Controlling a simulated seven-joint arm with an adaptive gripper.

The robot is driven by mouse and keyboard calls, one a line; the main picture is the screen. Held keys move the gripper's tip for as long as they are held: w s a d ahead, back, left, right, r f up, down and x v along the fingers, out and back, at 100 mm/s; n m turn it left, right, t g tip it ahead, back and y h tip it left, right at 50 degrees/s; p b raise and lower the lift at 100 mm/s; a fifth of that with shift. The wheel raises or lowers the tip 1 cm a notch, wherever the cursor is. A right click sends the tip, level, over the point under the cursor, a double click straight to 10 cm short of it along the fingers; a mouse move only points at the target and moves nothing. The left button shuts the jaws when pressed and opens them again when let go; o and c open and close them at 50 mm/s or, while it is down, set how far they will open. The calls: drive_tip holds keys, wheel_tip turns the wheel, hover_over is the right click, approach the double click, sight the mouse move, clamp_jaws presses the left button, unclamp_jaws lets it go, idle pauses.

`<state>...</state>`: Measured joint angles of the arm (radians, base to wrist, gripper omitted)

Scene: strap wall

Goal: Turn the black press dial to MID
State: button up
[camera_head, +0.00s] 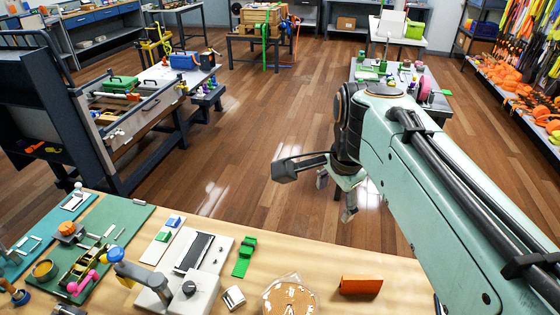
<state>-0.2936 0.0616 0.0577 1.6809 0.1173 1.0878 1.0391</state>
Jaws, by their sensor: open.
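The black press dial (189,288) is a small round knob on top of a white press body (200,296) near the bottom edge of the head view. Its pointer and any MID marking are too small to read. The press has a dark flat plate (194,252) behind the dial and a blue-grey handle (140,273) on its left. My gripper (336,196) is open and empty. It hangs beyond the far edge of the table, up and to the right of the dial and well apart from it.
The wooden table (330,262) holds a green block (244,257), a small metal piece (233,297), a round corkboard-like disc (290,299) and an orange block (361,285) right of the press. A green mat (120,218) with tools and a pink part (85,282) lies left.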

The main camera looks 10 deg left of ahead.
drive_tip(key=w+a+f, duration=0.3)
drive_tip(key=a, duration=0.5)
drive_tip(key=n+g, duration=0.4)
drive_tip(key=n, duration=0.1)
hover_over(188, 286)
drive_tip(key=shift+h, duration=0.3)
wheel_tip(188, 286, down, 20)
drive_tip(key=shift+w+d+f, duration=0.1)
drive_tip(key=shift+d+f, duration=0.05)
drive_tip(key=shift+f, duration=0.3)
wheel_tip(188, 286, down, 6)
drive_tip(key=shift+r, duration=0.1)
clamp_jaws()
